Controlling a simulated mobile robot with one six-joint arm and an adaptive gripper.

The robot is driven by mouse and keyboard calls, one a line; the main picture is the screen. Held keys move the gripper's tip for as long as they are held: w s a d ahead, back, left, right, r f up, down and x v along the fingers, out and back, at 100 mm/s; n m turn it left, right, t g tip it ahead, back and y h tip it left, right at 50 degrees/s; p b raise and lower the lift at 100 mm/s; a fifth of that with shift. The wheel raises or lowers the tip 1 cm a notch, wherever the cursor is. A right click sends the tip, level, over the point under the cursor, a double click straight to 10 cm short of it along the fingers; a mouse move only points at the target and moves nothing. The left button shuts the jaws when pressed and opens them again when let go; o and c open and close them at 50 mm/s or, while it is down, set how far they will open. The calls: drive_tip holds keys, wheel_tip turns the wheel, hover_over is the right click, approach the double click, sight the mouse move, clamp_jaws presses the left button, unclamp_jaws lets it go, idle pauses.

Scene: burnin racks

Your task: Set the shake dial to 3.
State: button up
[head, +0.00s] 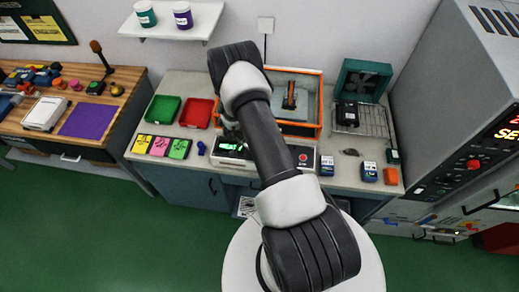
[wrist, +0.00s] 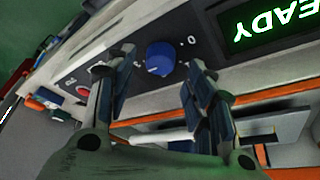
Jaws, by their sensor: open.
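The blue shake dial (wrist: 160,58) sits on the dark front panel of the shaker in the wrist view. A white mark shows on the dial's lower part, and a "0" is printed to its upper right; other scale marks are too small or hidden to read. My gripper (wrist: 161,62) is open, with one finger on each side of the dial in the picture; contact is not visible. The green display (wrist: 275,22) shows "EADY", cut off by the frame. In the head view the shaker (head: 319,130) has an orange-edged top, and my arm hides the dial.
A red button (head: 303,157) is on the shaker's panel. Red (head: 198,113) and green (head: 163,109) trays stand left of the shaker. A tall grey cabinet (head: 440,100) bounds the right side.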

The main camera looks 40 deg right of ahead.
drive_tip(key=v, duration=0.9)
drive_tip(key=shift+r, duration=0.2)
